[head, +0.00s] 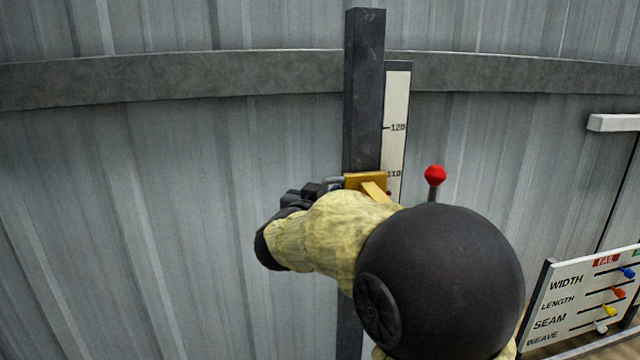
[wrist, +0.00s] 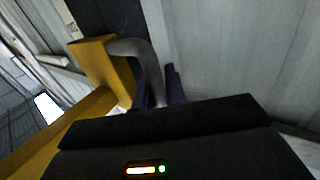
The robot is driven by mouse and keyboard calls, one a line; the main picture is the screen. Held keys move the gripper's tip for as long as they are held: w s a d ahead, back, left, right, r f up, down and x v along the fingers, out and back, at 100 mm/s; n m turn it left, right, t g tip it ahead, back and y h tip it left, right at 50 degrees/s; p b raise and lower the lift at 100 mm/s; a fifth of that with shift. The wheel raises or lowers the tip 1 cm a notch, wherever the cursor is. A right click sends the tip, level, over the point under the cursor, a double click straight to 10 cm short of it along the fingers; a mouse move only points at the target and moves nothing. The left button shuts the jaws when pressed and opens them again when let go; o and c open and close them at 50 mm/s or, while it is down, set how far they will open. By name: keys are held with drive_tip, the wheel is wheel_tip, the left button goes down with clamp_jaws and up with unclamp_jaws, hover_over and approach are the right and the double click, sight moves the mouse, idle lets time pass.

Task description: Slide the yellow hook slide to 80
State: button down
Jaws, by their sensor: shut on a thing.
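The yellow hook slide (head: 366,181) sits on a dark upright post (head: 364,90), level with or just below the 110 mark of the white scale (head: 396,105). Only 120 and 110 can be read; my arm hides the lower post and scale. My gripper (head: 318,191) is at the left of the slide. In the wrist view, a grey curved hook (wrist: 146,58) comes out of the yellow slide (wrist: 100,65) and runs down between the dark fingers (wrist: 160,92). My gripper is shut on this hook.
A red-knobbed lever (head: 435,176) stands right of the slide, close to my arm. A board (head: 580,305) labelled WIDTH, LENGTH, SEAM and WEAVE with coloured sliders is at lower right. A white handle (head: 613,122) is at the right. The left side before the corrugated wall is clear.

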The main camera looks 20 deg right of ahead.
wheel_tip(320, 180, down, 27)
drive_tip(key=b, duration=1.7)
drive_tip(key=shift+a+f, duration=0.1)
drive_tip(key=shift+f, duration=0.05)
drive_tip(key=c, duration=1.8)
unclamp_jaws()
drive_tip(key=shift+o, duration=0.4)
drive_tip(key=shift+s, duration=0.1)
drive_tip(key=b+v, duration=0.1)
drive_tip(key=v, duration=1.6)
drive_tip(key=shift+a+b, duration=0.25)
drive_tip(key=shift+b, duration=0.1)
